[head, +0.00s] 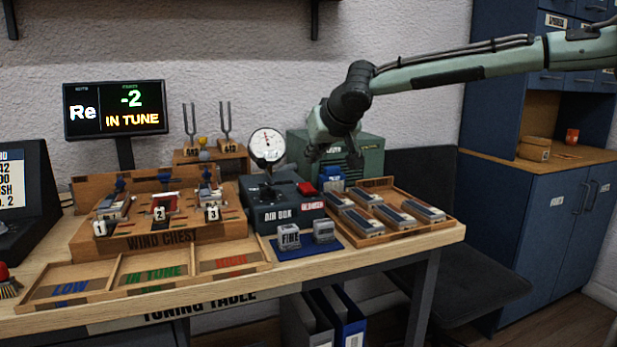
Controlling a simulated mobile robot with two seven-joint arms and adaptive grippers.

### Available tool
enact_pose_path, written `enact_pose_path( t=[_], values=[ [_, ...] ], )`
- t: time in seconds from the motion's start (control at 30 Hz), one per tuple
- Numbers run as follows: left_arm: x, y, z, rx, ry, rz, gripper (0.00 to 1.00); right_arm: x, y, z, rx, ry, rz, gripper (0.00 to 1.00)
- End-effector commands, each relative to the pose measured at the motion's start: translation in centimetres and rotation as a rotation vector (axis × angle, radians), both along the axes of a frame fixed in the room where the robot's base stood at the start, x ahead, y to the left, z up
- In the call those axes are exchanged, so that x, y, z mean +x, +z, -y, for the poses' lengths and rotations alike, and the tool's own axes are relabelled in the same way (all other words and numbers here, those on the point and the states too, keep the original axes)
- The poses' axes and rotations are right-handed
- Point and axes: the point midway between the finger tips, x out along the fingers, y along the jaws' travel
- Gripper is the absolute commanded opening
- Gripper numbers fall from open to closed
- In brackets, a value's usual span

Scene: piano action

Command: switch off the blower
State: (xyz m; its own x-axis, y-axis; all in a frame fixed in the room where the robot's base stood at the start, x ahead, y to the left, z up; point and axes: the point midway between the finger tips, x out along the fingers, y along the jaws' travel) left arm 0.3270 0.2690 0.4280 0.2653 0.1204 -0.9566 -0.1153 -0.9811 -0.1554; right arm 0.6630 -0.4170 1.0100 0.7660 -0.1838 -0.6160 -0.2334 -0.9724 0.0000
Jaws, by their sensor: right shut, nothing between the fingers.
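The blower appears to be the green box (369,160) at the back of the table, with a small label on its front that is too small to read surely. A blue part (331,174) shows low at its front left; I cannot tell its switch position. My right gripper (315,156) hangs from the arm coming in from the right, shut and empty, in front of the green box's left side. It hides part of the box, and I cannot tell whether it touches anything. My left gripper is not in view.
The dark air box (272,195) with a round gauge (266,146) and a red part (307,189) stands left of the blower. A wooden tray (375,238) of several reed blocks is in front. The wind chest (160,240), tuning forks and display (116,108) are left.

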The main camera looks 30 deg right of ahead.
Motion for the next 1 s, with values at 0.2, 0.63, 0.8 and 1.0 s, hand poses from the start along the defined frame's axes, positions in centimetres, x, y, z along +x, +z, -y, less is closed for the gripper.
enact_pose_path(
  t=[0.2, 0.63, 0.8, 1.0],
  values=[
    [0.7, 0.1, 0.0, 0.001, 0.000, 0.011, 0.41, 2.3, -3.5, 0.6, 0.000, 0.000, -0.004, 0.00],
    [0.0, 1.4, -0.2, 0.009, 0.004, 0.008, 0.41, 2.6, -5.7, 0.6, 0.000, 0.000, 0.000, 0.00],
    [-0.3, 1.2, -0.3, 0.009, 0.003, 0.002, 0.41, 2.6, -5.7, 0.6, 0.000, 0.000, 0.000, 0.00],
    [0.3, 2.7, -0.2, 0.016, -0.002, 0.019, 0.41, 2.9, -6.6, 0.7, 0.001, -0.001, -0.001, 0.00]
  ],
)
